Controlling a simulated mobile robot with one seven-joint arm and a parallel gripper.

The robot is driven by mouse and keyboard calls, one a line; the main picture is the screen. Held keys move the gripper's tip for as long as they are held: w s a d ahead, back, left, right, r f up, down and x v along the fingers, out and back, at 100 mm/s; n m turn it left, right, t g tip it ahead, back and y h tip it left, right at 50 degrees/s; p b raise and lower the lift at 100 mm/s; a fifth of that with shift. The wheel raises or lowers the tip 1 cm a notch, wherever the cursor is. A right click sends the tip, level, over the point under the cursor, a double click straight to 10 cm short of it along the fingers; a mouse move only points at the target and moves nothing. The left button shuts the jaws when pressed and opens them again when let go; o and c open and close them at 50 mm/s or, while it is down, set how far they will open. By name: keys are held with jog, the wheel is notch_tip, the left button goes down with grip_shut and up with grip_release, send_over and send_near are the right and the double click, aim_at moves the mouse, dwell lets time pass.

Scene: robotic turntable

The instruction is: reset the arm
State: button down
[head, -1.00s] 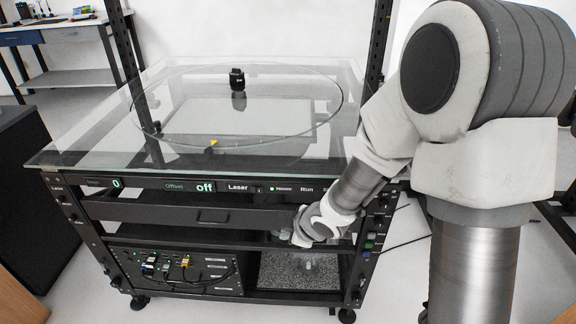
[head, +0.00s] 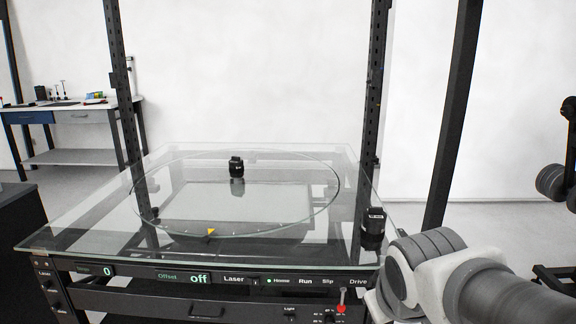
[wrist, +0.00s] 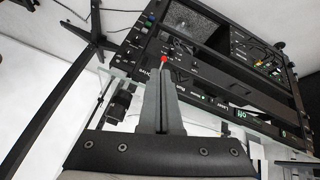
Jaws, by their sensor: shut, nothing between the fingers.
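My gripper (wrist: 158,92) shows in the wrist view with its two dark fingers together and nothing between them. Its fingers point toward the front panel of the turntable cart, and a red knob (wrist: 163,60) shows just beyond the tips; I cannot tell whether they touch. In the head view, my arm reaches in from the lower right and the gripper itself is out of sight. The turntable's glass top (head: 90,232) carries a round glass disc with a small black device (head: 236,167) on it. The red knob also shows low on the front panel (head: 341,309).
A second black device (head: 373,228) stands at the glass top's right corner, close to my arm. Dark uprights rise behind the cart. A side table (head: 75,107) with small items stands at the back left. A dark cabinet (head: 15,230) is at the left edge.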

jog(key=s+a+r+m+y+p, duration=0.1)
jog(key=s+r+m, duration=0.25)
jog(key=s, duration=0.45)
notch_tip(320, 180, up, 19)
jog(key=p, duration=1.9)
jog(key=shift+g, duration=0.3)
jog(key=shift+n, duration=0.25)
